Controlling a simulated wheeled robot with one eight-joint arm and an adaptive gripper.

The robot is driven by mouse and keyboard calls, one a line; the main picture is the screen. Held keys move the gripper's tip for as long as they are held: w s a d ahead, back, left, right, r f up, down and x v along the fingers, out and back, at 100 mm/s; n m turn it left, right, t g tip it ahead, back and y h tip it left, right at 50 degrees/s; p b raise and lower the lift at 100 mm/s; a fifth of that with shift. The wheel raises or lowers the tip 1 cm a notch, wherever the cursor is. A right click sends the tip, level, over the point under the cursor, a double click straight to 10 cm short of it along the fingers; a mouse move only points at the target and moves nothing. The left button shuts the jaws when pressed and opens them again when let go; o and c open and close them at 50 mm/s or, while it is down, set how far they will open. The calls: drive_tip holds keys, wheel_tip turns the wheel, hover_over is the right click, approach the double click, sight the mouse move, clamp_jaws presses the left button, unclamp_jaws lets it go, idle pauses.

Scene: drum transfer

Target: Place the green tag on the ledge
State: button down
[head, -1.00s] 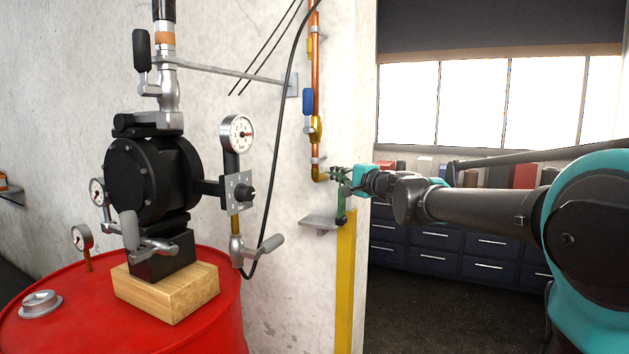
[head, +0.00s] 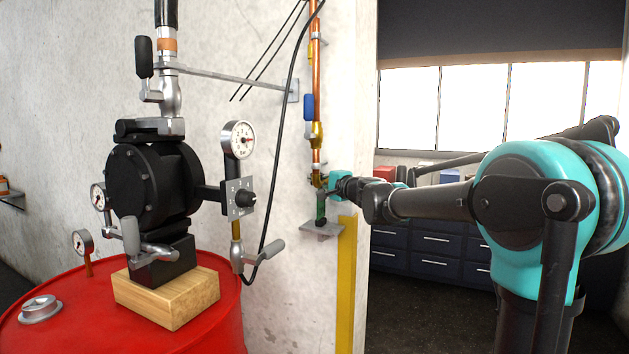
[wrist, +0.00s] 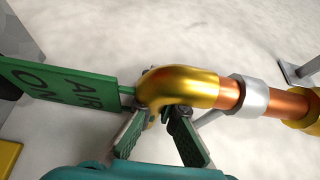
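The green tag (wrist: 55,88), with "AIR ON" lettering, shows at the left of the wrist view. In the head view the tag (head: 321,207) hangs upright below my gripper (head: 326,182), over the small grey ledge (head: 311,230). Its lower end is at or just above the ledge; I cannot tell if they touch.
The copper pipe (head: 316,90) ends in a brass elbow (wrist: 180,86) right at my fingers. A blue-handled valve (head: 308,107) is above. A black hose (head: 285,110) and the pump (head: 155,180) on a red drum (head: 75,300) stand left. A yellow stripe (head: 346,285) runs below right.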

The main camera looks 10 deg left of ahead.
drive_tip(key=c, duration=1.7)
unclamp_jaws()
drive_tip(key=shift+f, duration=0.1)
drive_tip(key=v, duration=1.2)
